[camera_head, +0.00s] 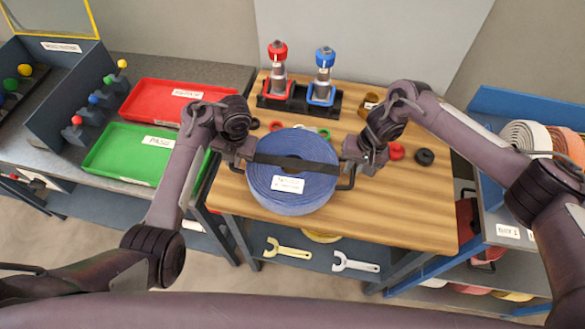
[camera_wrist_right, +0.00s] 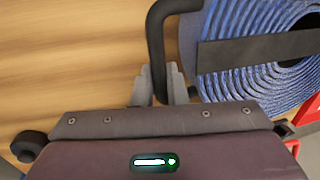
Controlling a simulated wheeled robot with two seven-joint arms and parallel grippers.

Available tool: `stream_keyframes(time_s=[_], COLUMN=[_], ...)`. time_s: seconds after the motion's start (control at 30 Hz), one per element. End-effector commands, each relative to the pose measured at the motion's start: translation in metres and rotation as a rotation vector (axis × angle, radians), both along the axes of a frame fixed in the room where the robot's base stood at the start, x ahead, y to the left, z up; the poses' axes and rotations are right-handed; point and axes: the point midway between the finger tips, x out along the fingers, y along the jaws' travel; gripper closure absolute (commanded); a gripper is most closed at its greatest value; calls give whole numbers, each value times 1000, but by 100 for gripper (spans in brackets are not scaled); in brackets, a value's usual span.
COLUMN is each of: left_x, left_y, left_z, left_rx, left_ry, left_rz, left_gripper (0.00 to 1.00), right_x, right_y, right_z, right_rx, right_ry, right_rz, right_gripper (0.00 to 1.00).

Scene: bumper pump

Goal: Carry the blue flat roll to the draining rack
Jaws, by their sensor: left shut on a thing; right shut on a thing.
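The blue flat roll (camera_head: 290,197) is a coiled blue hose with a dark strap across it, a white label and a dark handle on each side. It is over the wooden table; I cannot tell whether it touches the top. My left gripper (camera_head: 239,160) is shut on its left handle. My right gripper (camera_head: 349,163) is shut on its right handle. In the right wrist view the fingers (camera_wrist_right: 160,92) close around the dark handle, with the blue coil (camera_wrist_right: 225,75) beside it. I cannot make out which thing is the draining rack.
Red and blue pump units (camera_head: 279,75) stand at the table's back. A red tray (camera_head: 165,100) and a green tray (camera_head: 125,158) lie on the left bench. A blue-framed shelf (camera_head: 500,100) with several rolls stands at right. Wrenches (camera_head: 355,264) lie on the lower shelf.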

Motion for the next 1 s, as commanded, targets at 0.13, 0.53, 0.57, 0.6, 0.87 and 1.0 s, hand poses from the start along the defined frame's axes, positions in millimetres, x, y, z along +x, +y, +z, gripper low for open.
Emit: stream_keyframes(time_s=[0.13,0.53,0.57,0.6,0.87,1.0], left_x=[0,1,1,1,1,1], left_y=[0,1,1,1,1,1], left_z=[1,17,19,23,46,52], left_rx=[1,1,2,2,2,2], left_ry=[-1,-3,-3,-3,-2,-2], left_rz=[1,1,0,0,1,1], left_gripper=[100,100,100,100,100,100], right_x=[1,2,2,2,2,1], right_y=[-1,0,0,0,0,0], right_z=[1,17,20,23,46,52], right_rx=[-1,2,2,2,1,1], right_ry=[-2,-4,-4,-4,-3,-3], right_rz=[-1,-2,-2,-2,-2,-2], right_gripper=[100,100,100,100,100,100])
